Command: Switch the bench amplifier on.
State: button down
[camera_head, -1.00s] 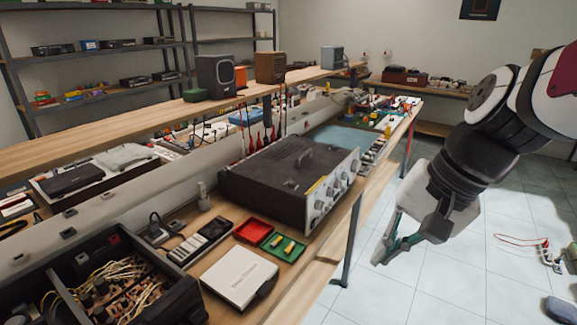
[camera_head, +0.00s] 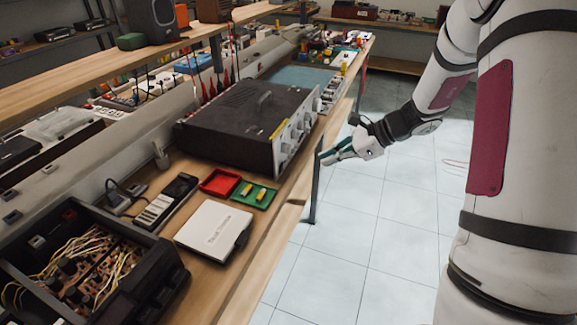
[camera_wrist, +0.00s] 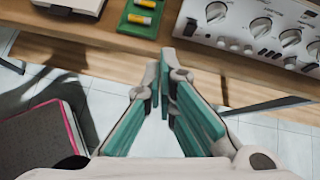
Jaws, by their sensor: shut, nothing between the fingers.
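The amplifier (camera_head: 235,125) is a dark box with a carry handle on top, standing on the wooden bench. Its silver front panel (camera_head: 292,132) faces right, towards the aisle. In the wrist view the panel (camera_wrist: 262,30) shows at the upper right with several round knobs and a row of small buttons. Which control is the power switch cannot be told. My gripper (camera_head: 326,157) has teal finger pads and is just off the bench's front edge, apart from the panel. In the wrist view my gripper (camera_wrist: 161,72) is shut and empty, its tips near the panel's left end.
A green tray (camera_head: 243,200) with yellow pieces, a red tray (camera_head: 220,182) and a white box (camera_head: 214,230) lie left of the amplifier. An open chassis with wires (camera_head: 75,265) stands at the front left. The bench edge (camera_wrist: 110,68) runs beneath the fingers.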

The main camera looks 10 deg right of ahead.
jog(key=w+f+m, duration=0.1)
jog(key=d+f+m, duration=0.1)
jog(key=f, duration=0.1)
jog(key=w+d+f+t, duration=0.1)
jog(key=shift+w+d+f+m, duration=0.2)
jog(key=shift+w+d+m, duration=0.05)
jog(key=shift+w+m, duration=0.15)
send_near(282, 168)
jog(key=w+a+f, duration=0.2)
jog(key=a+f, duration=0.1)
jog(key=f, duration=0.2)
jog(key=shift+p, duration=0.4)
jog(key=shift+a, duration=0.15)
